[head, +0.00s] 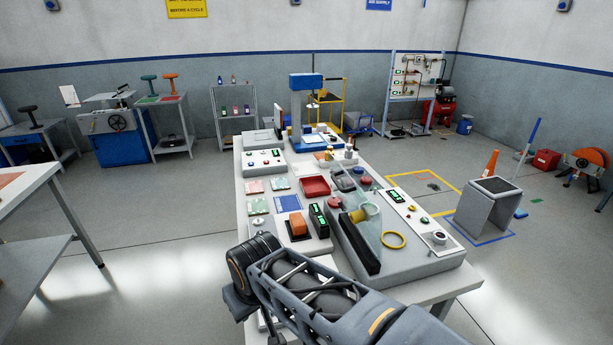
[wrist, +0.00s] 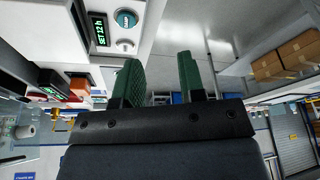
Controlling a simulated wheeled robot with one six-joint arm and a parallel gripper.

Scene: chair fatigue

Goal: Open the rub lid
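A clear, faintly tinted panel (head: 392,238) shows on the grey unit at the near right of the workbench; I take it for the rub lid, but cannot tell its exact edges or whether it is shut. A long black bar and a yellow part (head: 358,215) show beside or through it. My arm enters from the bottom of the head view, its end left of the grey unit, over the bench's near edge; its fingers are hidden there. In the wrist view my gripper (wrist: 162,78) has two green fingers apart with nothing between them.
The workbench also holds an orange block (head: 298,224), a red tray (head: 315,186), a yellow ring (head: 393,240) and several coloured swatches. A green-lit display (wrist: 97,33) and a teal button (wrist: 126,18) are close in the wrist view. Floor left of the bench is clear.

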